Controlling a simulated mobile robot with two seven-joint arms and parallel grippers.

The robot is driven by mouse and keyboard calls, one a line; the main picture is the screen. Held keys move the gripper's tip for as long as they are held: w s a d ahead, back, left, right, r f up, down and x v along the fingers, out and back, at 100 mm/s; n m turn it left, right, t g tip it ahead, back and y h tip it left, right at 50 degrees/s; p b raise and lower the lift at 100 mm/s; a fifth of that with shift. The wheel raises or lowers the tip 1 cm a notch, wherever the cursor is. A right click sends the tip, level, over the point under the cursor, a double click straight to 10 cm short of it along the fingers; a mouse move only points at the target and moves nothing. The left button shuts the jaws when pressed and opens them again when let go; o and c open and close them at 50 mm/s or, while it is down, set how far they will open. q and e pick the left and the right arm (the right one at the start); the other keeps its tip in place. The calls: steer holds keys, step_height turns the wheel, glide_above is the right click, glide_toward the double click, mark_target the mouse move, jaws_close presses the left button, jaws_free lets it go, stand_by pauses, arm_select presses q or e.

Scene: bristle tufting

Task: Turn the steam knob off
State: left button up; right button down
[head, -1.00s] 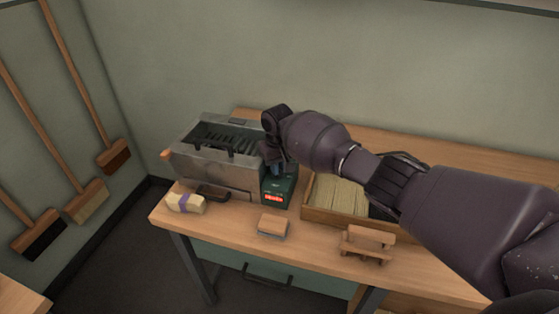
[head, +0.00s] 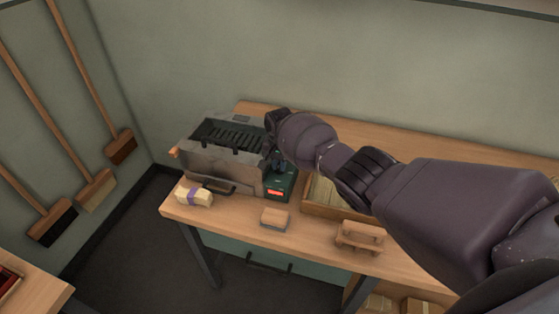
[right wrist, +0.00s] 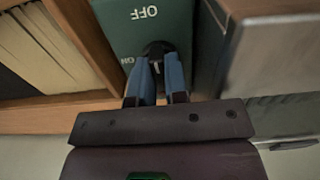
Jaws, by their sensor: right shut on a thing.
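The steam knob (right wrist: 157,50) is a small black knob on a dark green panel (right wrist: 115,18), with white OFF and ON marks beside it in the right wrist view. My right gripper (right wrist: 160,80) has its blue fingers shut on the knob, one on each side. In the head view, the right gripper (head: 277,157) reaches down to the green control box (head: 283,186), which has a lit red display. The fingers and wrist hide the knob there. The box adjoins the grey metal steamer (head: 215,160). My left gripper is not in view.
A wooden tray (head: 325,210) of pale bristles stands right of the box, partly behind my arm. A bristle bundle (head: 194,196), a small brush block (head: 275,218) and a wooden stand (head: 360,237) sit along the bench's front. Brooms (head: 97,190) hang on the left wall.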

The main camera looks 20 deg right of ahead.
stand_by(0.6)
steer(key=c, duration=1.1)
jaws_free()
steer(key=shift+c, duration=0.2)
step_height(320, 180, up, 11)
steer(key=shift+p, duration=0.4)
steer(key=shift+f, duration=0.1)
